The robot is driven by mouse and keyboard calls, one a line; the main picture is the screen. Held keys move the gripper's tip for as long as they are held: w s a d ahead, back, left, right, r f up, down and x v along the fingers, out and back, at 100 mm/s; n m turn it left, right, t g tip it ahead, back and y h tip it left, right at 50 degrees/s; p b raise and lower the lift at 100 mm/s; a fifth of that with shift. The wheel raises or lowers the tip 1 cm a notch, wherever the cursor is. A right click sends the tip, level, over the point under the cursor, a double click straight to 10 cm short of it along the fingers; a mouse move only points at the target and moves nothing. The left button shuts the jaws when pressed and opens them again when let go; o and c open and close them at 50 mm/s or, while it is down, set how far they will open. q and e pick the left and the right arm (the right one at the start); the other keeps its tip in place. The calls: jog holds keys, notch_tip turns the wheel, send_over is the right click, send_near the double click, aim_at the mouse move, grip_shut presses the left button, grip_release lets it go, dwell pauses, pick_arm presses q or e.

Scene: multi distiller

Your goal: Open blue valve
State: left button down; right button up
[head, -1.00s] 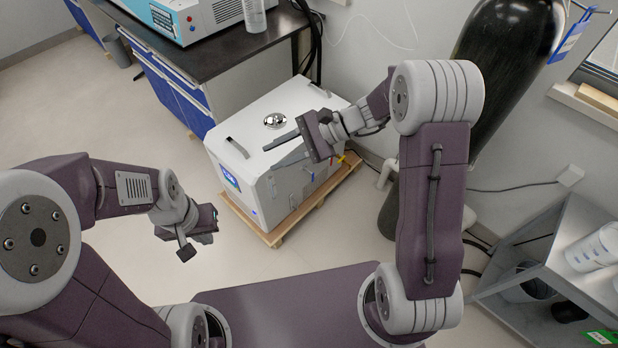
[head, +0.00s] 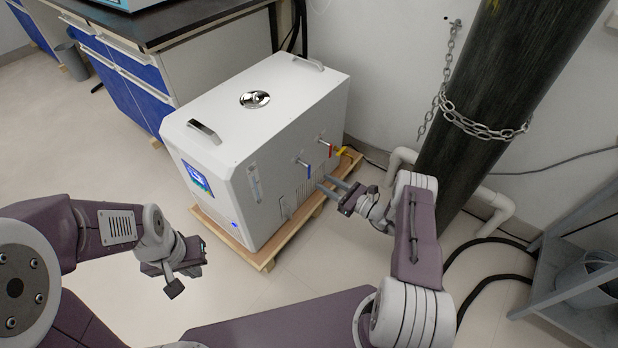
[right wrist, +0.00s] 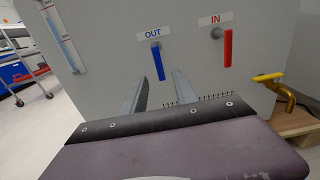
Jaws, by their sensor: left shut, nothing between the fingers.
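The blue valve (head: 303,163) sits on the right side face of the white distiller (head: 262,115). In the right wrist view its handle (right wrist: 158,62) hangs straight down below the "OUT" label. My right gripper (head: 328,185) is open and empty, with its fingers pointing at that face. In the right wrist view the two fingers (right wrist: 160,80) are spread to either side below the blue handle, apart from it as far as I can see. My left gripper (head: 178,275) is shut and empty, low in front of the distiller.
A red valve (right wrist: 228,48) under an "IN" label is right of the blue one. A yellow-handled valve (right wrist: 270,77) is further right. The distiller stands on a wooden pallet (head: 270,258). A chained dark cylinder (head: 500,90), pipes (head: 490,200) and a grey shelf (head: 570,270) are at right.

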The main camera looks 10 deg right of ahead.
aim_at(310, 174)
jog(key=b+x, duration=0.3)
jog(key=x, duration=0.3)
jog(key=shift+w+a+f, duration=0.2)
jog(key=shift+w+a, duration=0.05)
jog(key=shift+a, duration=0.05)
jog(key=shift+w+a+r, duration=0.1)
jog(key=shift+w+a, duration=0.2)
jog(key=shift+w, duration=0.1)
grip_shut()
